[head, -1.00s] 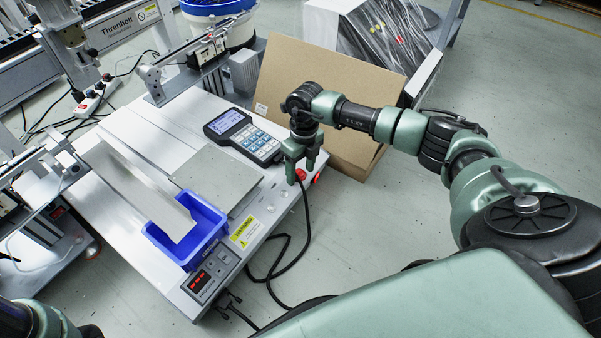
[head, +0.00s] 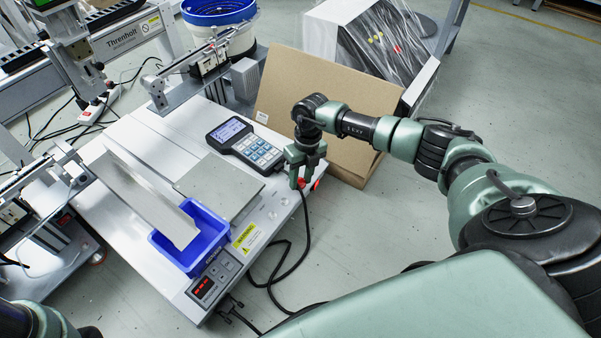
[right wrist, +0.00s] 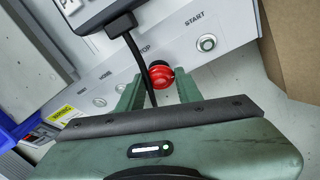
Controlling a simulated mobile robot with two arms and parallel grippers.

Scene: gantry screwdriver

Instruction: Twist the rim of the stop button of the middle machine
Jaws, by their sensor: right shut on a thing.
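The middle machine (head: 150,150) is a light-grey bench unit. Its red stop button (right wrist: 160,75) sits on the front panel beside the STOP label, and a bit of the red shows in the head view (head: 300,183). My right gripper (right wrist: 158,90) is shut on the rim of the stop button, one green finger on each side. In the head view the right gripper (head: 304,172) hangs down over the machine's right corner and hides most of the button. A part of my left arm shows at the bottom left corner, but its gripper is not visible.
A keypad pendant (head: 246,143) lies on the machine near the button, and its black cable (right wrist: 138,62) runs past the gripper. The START button (right wrist: 207,42) is nearby.

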